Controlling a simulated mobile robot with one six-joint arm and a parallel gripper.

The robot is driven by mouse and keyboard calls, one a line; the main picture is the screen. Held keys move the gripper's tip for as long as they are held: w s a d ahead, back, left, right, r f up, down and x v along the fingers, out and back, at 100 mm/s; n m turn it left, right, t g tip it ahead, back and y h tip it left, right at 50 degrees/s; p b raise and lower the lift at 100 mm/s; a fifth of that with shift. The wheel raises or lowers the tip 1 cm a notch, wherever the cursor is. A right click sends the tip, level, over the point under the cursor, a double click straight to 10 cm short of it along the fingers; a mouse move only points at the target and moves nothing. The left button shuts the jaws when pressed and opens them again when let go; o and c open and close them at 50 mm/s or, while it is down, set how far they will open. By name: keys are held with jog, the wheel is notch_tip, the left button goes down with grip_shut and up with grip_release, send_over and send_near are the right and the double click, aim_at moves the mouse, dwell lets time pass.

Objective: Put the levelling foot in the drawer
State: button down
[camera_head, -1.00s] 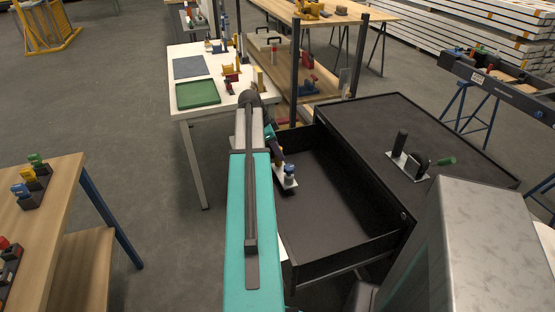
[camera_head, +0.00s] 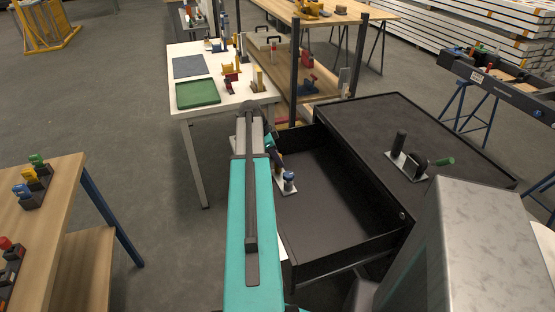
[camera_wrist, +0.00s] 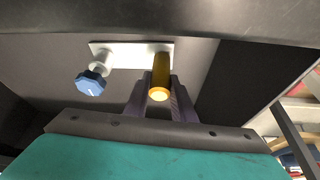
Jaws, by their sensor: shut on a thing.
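The levelling foot (camera_wrist: 102,48) has a pale flat plate, a blue knob (camera_wrist: 91,85) and an orange post (camera_wrist: 160,77). My gripper (camera_wrist: 158,98) is shut on the orange post in the wrist view. In the head view, the levelling foot (camera_head: 288,188) shows beside my arm, over the left part of the open black drawer (camera_head: 325,184). I cannot tell whether its plate touches the drawer floor. My arm hides the drawer's left side, and the gripper is mostly hidden behind it in the head view.
A white table (camera_head: 187,60) with a green tray (camera_head: 198,94) stands behind. The drawer's middle and right floor is bare.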

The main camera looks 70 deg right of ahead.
jog(key=c, duration=1.5)
grip_release()
jog(key=shift+r, duration=0.2)
jog(key=shift+b+v, duration=0.8)
jog(key=shift+v, duration=5.15)
jog(key=shift+a+r, duration=0.1)
